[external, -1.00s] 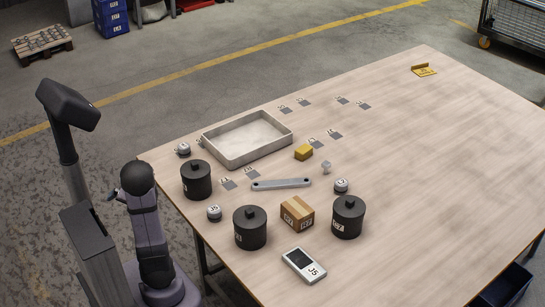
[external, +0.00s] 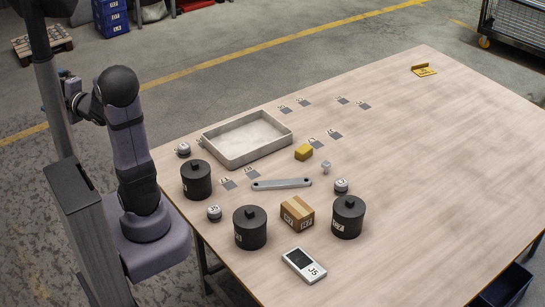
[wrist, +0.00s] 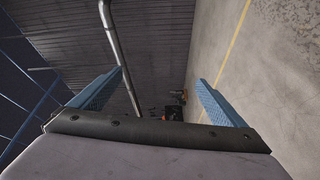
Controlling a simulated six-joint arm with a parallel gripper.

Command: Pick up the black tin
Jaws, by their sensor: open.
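Three black lidded tins stand upright on the wooden table in the external view. One tin (external: 196,181) is at the left near the tray, one tin (external: 250,229) is near the front edge, and one tin (external: 348,218) is right of the cardboard box. Which one is meant cannot be told. My gripper (wrist: 158,82) shows in the wrist view with two blue fingers wide apart and nothing between them. It is off the table's left side, far from the tins, and mostly hidden behind my arm in the external view. No tin shows in the wrist view.
A shallow grey tray (external: 237,158) sits behind the tins. A grey bar (external: 281,184), cardboard box (external: 297,214), yellow block (external: 304,152), white device (external: 304,265) and several small knobs lie around them. The table's right side (external: 450,150) is mostly clear.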

